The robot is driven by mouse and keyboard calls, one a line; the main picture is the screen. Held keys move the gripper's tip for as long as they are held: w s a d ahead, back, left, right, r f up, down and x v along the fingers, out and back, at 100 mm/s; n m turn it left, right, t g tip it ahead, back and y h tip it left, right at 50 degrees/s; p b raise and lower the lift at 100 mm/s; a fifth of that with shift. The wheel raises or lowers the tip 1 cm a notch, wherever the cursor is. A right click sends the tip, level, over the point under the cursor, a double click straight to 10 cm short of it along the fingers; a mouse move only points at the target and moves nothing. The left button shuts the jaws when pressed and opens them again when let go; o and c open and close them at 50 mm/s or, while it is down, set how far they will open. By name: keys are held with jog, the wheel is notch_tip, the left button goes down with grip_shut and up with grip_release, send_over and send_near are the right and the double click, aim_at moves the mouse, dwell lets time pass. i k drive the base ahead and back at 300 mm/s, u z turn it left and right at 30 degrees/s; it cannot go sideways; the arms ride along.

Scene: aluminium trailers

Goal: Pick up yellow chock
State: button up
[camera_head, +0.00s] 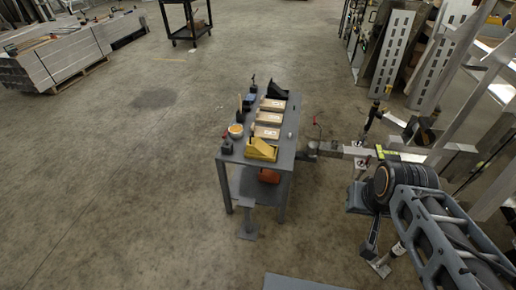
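The yellow chock (262,149) is a wedge on the near right part of the grey table (230,153), close to the table's front edge. A cardboard-coloured box stands just behind it. My arm comes in from the lower right. My gripper (376,257) seems to be at its dark lower end, right of the table and well apart from the chock. Its fingers are too small and unclear to tell whether they are open or shut.
Several brown boxes (268,118), a black wedge (277,89) and an orange-topped container (235,131) share the tabletop. An orange item (269,176) lies on the lower shelf. A trailer drawbar (335,151) reaches in from the right. Floor left of the table is clear.

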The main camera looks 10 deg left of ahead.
aim_at(255, 146)
jog(key=u, duration=2.25)
jog(key=i, duration=2.7)
jog(key=z, duration=3.05)
